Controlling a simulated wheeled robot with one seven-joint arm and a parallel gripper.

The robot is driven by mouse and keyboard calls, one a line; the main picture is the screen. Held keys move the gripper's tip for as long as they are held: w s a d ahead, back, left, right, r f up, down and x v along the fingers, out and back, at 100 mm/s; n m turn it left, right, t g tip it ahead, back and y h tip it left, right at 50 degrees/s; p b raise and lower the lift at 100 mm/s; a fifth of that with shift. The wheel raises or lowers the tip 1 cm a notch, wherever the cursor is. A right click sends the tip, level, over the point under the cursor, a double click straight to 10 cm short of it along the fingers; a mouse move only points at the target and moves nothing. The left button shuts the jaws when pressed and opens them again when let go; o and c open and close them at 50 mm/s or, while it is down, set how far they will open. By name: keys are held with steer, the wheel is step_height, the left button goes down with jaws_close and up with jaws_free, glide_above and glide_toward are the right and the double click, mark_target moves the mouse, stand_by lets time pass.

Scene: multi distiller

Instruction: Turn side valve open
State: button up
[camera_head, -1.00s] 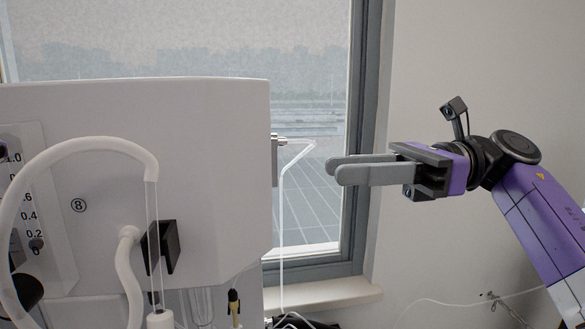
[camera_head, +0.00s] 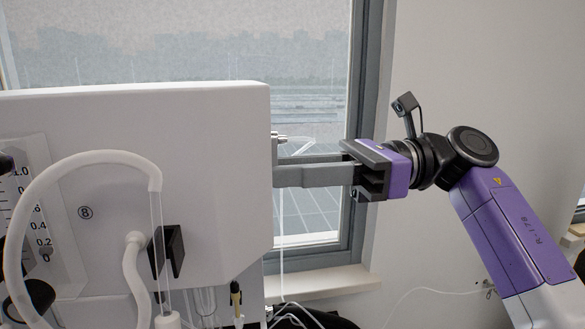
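A metal fitting with a pale outlet (camera_head: 279,139), which looks like the side valve, sticks out of the right side of the white distiller housing (camera_head: 180,150). A thin clear tube (camera_head: 282,225) hangs down below it. My gripper (camera_head: 276,172) points left, with its grey fingertips at the housing's right edge, just below the fitting in the picture. The two fingers look apart, one behind the other in depth. No held object shows between them. The housing edge and near finger hide the valve's lower part, and contact with the fingers cannot be told.
A white hose (camera_head: 75,165) loops in front of the housing at left. The window frame (camera_head: 368,95) and sill (camera_head: 325,283) stand behind my gripper. Dark cables (camera_head: 300,315) lie at the bottom.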

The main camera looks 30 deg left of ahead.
jaws_close()
stand_by(1.2)
